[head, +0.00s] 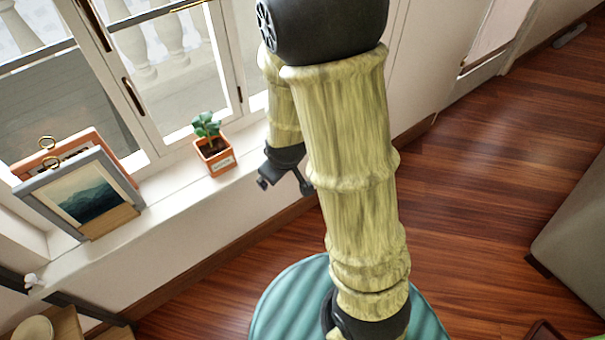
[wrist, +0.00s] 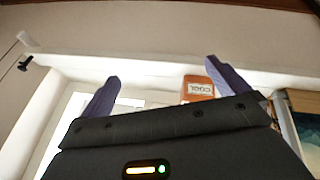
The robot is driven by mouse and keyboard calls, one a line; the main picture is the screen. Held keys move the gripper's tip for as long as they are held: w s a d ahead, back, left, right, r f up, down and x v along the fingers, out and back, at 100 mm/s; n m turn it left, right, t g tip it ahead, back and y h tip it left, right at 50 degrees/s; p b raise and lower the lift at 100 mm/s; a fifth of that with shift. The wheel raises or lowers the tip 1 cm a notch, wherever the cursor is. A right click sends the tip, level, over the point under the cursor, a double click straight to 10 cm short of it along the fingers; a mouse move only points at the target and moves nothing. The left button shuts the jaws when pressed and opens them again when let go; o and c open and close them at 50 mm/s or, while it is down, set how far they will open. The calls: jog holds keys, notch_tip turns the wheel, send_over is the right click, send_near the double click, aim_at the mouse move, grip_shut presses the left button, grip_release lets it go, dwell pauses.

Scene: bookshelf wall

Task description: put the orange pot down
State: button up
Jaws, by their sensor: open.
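The orange pot (head: 216,165), square with a pale label and a small green plant, stands upright on the white window sill (head: 178,192) in the head view. My gripper (head: 284,184) hangs to the right of the pot, with a gap between them, and its jaws are open and empty. In the wrist view the orange pot (wrist: 197,86) shows its label beyond my open gripper (wrist: 163,72). The right finger covers part of it, and the plant cannot be made out there.
Picture frames (head: 92,196) lean on the sill left of the pot. The window (head: 165,70) with its handles rises behind it. A small white item (head: 33,281) is at lower left. A grey piece of furniture (head: 580,235) stands at right; the wooden floor (head: 480,170) between is clear.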

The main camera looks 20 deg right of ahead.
jog(key=s+d+r+m+g, duration=0.2)
jog(key=s+r+m, duration=0.3)
jog(key=s, duration=0.3)
jog(key=shift+s+d+r+m, duration=0.15)
jog(key=shift+s+r+m, duration=0.25)
jog(key=shift+r, duration=0.5)
jog(key=shift+c, duration=0.2)
